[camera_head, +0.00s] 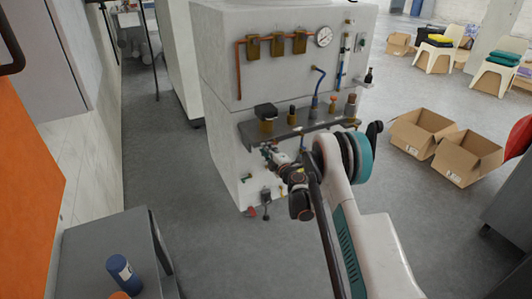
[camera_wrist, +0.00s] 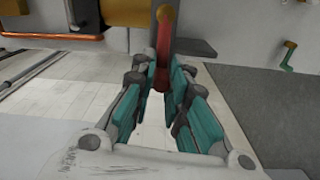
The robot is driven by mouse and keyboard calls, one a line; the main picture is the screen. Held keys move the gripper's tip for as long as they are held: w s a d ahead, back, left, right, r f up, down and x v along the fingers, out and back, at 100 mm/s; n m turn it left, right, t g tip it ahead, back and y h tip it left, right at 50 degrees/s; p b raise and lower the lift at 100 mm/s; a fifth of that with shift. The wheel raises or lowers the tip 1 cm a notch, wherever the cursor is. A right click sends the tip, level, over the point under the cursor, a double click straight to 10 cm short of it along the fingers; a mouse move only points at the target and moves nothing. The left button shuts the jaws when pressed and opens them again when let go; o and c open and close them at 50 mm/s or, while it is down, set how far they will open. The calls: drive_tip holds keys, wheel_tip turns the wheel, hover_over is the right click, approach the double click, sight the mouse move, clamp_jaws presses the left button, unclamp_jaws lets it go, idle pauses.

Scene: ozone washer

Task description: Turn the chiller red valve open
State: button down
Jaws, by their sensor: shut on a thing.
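The red valve handle (camera_wrist: 164,42) stands upright in the upper middle of the wrist view, with an orange upper end. My gripper (camera_wrist: 168,80), with teal pads, is shut on the lower part of this handle. The pads hide part of it. In the head view my gripper (camera_head: 272,154) is at the front of the white cabinet (camera_head: 225,120), just below its grey shelf (camera_head: 285,134). The red handle is hidden or too small to make out there. I cannot tell how far the valve is turned.
Bottles and small fittings stand on the shelf, below a round gauge (camera_head: 323,37). A green-handled fitting (camera_wrist: 288,58) is at the right of the wrist view. Open cardboard boxes (camera_head: 462,158) lie at right. A grey table (camera_head: 80,258) with a blue bottle (camera_head: 122,272) is at lower left.

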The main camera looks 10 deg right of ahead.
drive_tip(key=shift+w+d+m, duration=0.1)
drive_tip(key=shift+d+m, duration=0.15)
drive_tip(key=shift+m, duration=0.05)
drive_tip(key=c, duration=1.6)
unclamp_jaws()
drive_tip(key=shift+a, duration=0.1)
drive_tip(key=v, duration=0.7)
drive_tip(key=shift+s+r, duration=0.15)
drive_tip(key=shift+s, duration=0.15)
drive_tip(key=shift+w, duration=0.1)
